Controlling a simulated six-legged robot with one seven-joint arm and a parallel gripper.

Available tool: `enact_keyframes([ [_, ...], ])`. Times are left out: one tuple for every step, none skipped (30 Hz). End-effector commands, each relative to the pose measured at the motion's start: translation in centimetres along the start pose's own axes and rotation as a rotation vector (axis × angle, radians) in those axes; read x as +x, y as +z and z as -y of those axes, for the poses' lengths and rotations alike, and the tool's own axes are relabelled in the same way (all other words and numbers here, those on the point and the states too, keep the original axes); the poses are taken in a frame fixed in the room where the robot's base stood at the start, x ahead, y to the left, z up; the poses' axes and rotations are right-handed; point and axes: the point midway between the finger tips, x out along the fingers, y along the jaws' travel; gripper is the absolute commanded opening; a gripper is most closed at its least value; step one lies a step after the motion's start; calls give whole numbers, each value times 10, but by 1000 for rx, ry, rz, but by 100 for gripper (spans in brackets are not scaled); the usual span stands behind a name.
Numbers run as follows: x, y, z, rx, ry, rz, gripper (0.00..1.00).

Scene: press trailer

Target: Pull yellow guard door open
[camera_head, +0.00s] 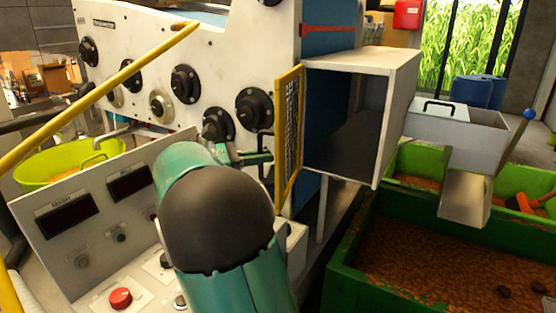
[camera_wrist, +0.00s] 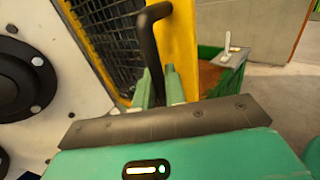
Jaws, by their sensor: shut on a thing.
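The yellow guard door (camera_head: 290,135) has a yellow frame around dark wire mesh. In the head view it stands swung out at an angle at the left side of the open white box (camera_head: 400,105), whose dark inside is visible. In the wrist view the door's yellow frame (camera_wrist: 177,40) and mesh (camera_wrist: 108,32) are close. A black bar handle (camera_wrist: 150,40) is on the door. My gripper (camera_wrist: 160,86) is shut on the handle; it also shows in the head view (camera_head: 262,157), partly hidden behind my teal and black arm.
A white machine panel (camera_head: 225,50) with black round knobs stands left of the door. A green trough (camera_head: 345,280) of brown material lies right. A yellow rail (camera_head: 100,90) crosses the left.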

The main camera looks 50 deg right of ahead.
Motion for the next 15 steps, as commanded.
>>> enact_keyframes([
  [-3,0,-4,-1,1,1,0],
  [-5,0,-6,0,1,0,0],
  [-7,0,-8,0,1,0,0],
  [-8,0,-9,0,1,0,0],
  [-10,0,-11,0,1,0,0],
  [-11,0,-12,0,1,0,0],
  [-12,0,-13,0,1,0,0],
  [-13,0,-13,-1,1,0,0],
  [-13,0,-14,-1,1,0,0],
  [-13,0,-14,-1,1,0,0],
  [-14,0,-15,-1,1,0,0],
  [-14,0,-15,-1,1,0,0],
  [-14,0,-15,0,1,0,0],
  [-14,0,-15,0,1,0,0],
  [-13,0,-15,0,1,0,0],
])
